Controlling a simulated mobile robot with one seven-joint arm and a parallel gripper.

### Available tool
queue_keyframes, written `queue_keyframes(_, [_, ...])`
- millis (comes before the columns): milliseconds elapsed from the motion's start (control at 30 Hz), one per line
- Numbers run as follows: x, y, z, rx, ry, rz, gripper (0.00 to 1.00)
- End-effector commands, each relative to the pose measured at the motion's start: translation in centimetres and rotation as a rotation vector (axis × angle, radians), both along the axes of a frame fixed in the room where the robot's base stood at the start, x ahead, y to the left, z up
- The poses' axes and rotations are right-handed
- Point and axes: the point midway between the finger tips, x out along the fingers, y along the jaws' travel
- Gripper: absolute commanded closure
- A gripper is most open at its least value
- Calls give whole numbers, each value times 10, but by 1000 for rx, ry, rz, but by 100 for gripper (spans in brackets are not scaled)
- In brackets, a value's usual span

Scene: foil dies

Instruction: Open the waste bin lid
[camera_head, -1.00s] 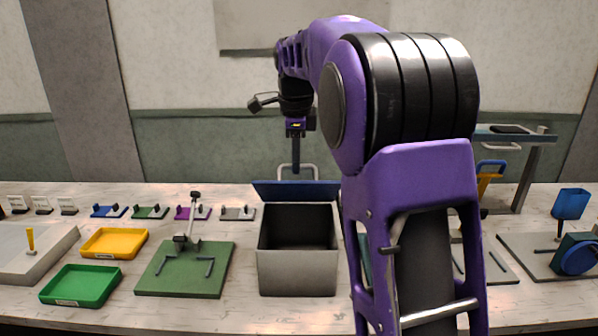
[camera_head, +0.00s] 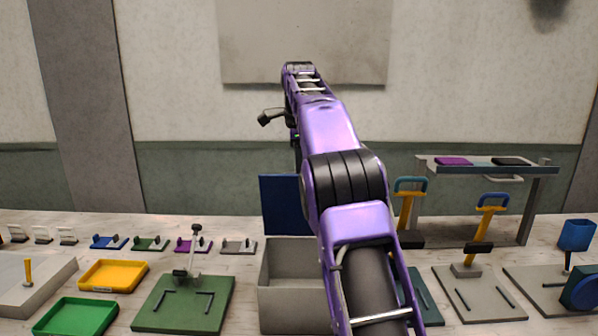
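The waste bin is a grey box (camera_head: 290,292) on the bench, partly hidden behind my arm. Its blue lid (camera_head: 281,205) stands about upright at the bin's back edge, so the bin's top is open. The lid's right part is behind my arm, and its handle does not show. My arm reaches forward over the bin.
A green fixture board (camera_head: 185,304), a yellow tray (camera_head: 113,276) and a green tray (camera_head: 76,317) lie left of the bin. Grey fixture boards (camera_head: 478,293) and yellow-handled tools (camera_head: 488,217) stand on the right, before a raised shelf (camera_head: 480,168).

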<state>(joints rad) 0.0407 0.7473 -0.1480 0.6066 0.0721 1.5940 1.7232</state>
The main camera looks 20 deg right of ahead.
Motion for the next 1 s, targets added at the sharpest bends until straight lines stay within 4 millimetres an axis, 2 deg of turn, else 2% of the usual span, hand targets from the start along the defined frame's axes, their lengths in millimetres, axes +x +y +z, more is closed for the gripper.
queue_keyframes(33, [1,-1,-7,1,13,-1,100])
queue_keyframes(533, [2,-1,-8,2,16,-1,100])
queue_keyframes(567, [2,-1,-8,2,16,-1,84])
queue_keyframes(700, [2,-1,-6,2,13,0,59])
queue_keyframes(733, [3,-1,-6,1,12,0,55])
queue_keyframes(1000, [3,-1,-3,1,6,0,55])
